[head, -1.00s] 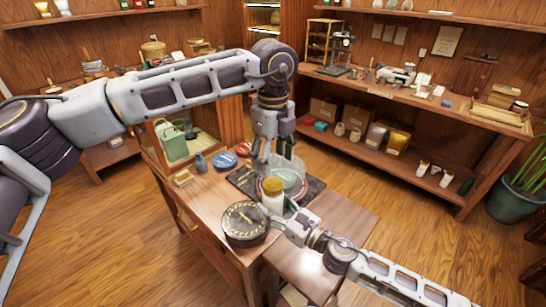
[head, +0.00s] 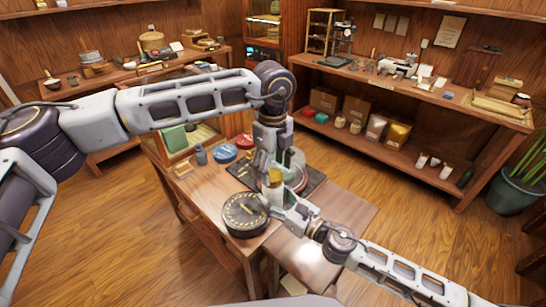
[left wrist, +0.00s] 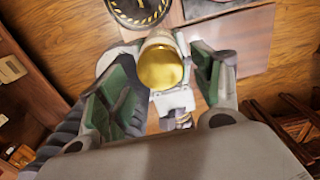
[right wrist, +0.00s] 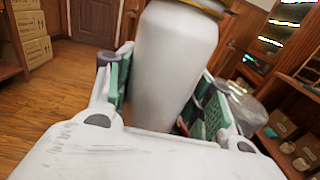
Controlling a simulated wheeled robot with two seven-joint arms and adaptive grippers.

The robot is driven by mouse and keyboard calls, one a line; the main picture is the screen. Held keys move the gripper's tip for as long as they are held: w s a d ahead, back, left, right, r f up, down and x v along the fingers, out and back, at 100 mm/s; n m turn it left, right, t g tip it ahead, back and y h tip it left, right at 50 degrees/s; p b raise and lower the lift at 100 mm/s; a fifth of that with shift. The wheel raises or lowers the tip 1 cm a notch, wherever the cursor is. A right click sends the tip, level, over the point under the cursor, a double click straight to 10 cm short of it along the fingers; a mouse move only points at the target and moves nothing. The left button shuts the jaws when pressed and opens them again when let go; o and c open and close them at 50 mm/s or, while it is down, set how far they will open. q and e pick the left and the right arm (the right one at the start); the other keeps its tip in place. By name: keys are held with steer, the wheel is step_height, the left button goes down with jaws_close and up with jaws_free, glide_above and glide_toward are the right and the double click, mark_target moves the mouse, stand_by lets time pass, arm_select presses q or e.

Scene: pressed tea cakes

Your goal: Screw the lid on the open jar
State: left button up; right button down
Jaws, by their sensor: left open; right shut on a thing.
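A white jar (right wrist: 172,65) stands between the fingers of my right gripper (right wrist: 160,100), which is shut on its body above the wooden table. A gold lid (left wrist: 161,66) covers the jar's mouth; its rim also shows at the top in the right wrist view (right wrist: 212,5). The lid and jar show in the head view (head: 274,178). I cannot tell whether the lid is tightened. My left gripper (left wrist: 160,88) is open over the jar's top, its green-padded fingers on either side of the lid and apart from it. In the head view it partly hides the lid.
A dark round tin (head: 245,215) with gold marks stands on the table (head: 320,225) just left of the jar. A glass vessel (head: 296,160) is close behind on a dark mat. Blue (head: 223,153) and red tins and a small grey bottle (head: 201,155) stand farther back.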

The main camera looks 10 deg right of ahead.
arm_select(q)
steer(key=shift+f, duration=1)
